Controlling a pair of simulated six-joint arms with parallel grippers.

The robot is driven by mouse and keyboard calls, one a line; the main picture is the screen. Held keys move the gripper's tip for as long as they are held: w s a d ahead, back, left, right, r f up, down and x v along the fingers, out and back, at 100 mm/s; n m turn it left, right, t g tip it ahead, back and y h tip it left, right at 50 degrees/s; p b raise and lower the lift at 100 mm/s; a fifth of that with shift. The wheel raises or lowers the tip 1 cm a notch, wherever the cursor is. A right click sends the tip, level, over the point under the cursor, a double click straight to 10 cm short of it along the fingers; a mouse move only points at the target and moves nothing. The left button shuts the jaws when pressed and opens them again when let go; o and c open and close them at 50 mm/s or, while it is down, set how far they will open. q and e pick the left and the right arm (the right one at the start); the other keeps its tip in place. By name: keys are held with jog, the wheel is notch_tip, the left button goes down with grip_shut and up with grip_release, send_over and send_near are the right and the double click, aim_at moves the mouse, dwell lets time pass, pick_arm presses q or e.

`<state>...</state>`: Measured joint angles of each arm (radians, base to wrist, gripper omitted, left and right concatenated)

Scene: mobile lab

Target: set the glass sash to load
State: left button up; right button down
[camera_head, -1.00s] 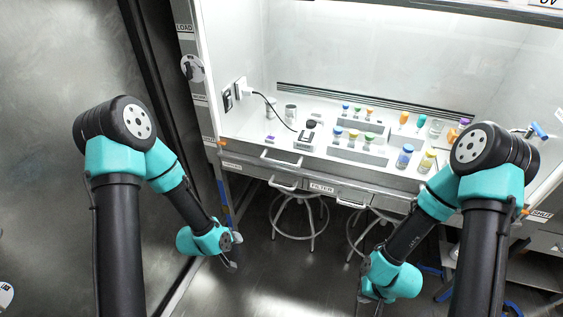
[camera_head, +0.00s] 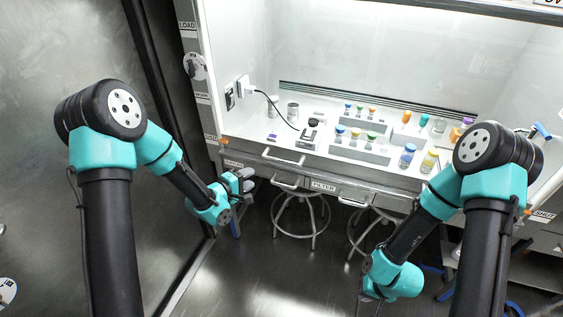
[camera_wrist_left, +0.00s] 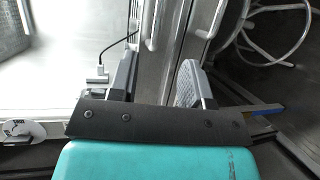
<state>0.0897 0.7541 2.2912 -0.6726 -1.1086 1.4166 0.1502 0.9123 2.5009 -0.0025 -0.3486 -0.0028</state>
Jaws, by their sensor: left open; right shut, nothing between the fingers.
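The hood's glass sash cannot be made out clearly; a pale horizontal bar (camera_head: 460,10) crosses the hood's top, and I cannot tell if it is the sash edge. A LOAD label (camera_head: 187,26) is high on the left post, above a white round plate (camera_head: 196,67) with a dark mark. A round white plate (camera_wrist_left: 18,128) also shows at the left of the left wrist view. My left gripper (camera_head: 246,180) is open and empty, in front of the hood's lower left corner, below the plate. My right gripper (camera_head: 362,302) is shut and empty, low at the bottom edge.
The hood worktop (camera_head: 250,132) holds several capped vials, racks and a small corded device (camera_head: 311,130). Drawers with bar handles (camera_head: 283,160) run below its front. Stools (camera_head: 300,212) stand underneath.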

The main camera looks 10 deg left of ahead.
aim_at(280, 162)
pick_arm(q)
jog(key=x, duration=1.7)
jog(key=shift+w, duration=0.15)
grip_shut()
